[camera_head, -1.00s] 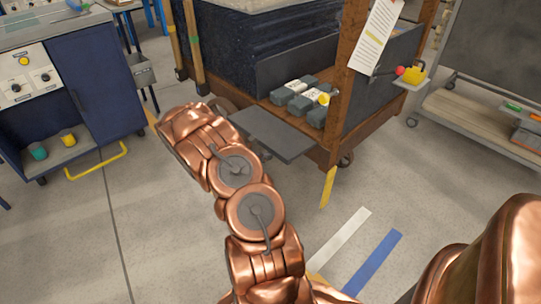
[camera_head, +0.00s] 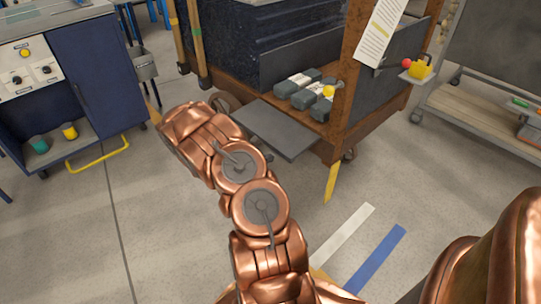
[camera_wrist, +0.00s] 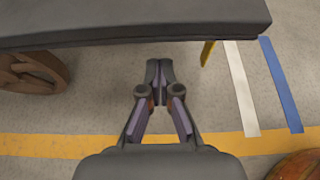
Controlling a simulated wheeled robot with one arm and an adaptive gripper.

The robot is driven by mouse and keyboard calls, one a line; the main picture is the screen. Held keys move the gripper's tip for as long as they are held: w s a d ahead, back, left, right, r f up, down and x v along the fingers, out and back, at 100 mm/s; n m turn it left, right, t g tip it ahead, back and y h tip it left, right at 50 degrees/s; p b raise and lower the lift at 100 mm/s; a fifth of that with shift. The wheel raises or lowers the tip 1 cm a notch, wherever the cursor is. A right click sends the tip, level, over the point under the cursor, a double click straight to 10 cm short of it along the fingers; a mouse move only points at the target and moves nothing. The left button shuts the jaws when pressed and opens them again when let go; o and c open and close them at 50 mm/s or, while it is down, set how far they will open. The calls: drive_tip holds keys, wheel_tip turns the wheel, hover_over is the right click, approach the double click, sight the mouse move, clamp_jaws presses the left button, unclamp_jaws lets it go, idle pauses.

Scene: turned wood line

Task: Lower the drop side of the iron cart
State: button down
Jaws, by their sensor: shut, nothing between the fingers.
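The iron cart is a rust-brown framed cart (camera_head: 352,100) at upper centre in the head view. Its drop side, a dark grey flat panel (camera_head: 272,132), sticks out roughly level from the near edge of the cart. The panel also spans the top of the wrist view (camera_wrist: 130,24). My gripper (camera_wrist: 158,66) is shut and empty, with its fingertips just below the panel's lower edge in the wrist picture; I cannot tell whether they touch it. In the head view my copper arm hides the gripper.
A cart wheel (camera_wrist: 36,72) is left of my gripper. A blue cabinet (camera_head: 95,75) stands left, a grey trolley (camera_head: 490,110) right. Floor in front is clear, with painted stripes.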

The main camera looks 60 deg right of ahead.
drive_tip(key=p+v, duration=0.2)
drive_tip(key=v, duration=0.7)
drive_tip(key=shift+r, duration=0.25)
drive_tip(key=shift+w+a, duration=0.1)
drive_tip(key=shift+w, duration=0.05)
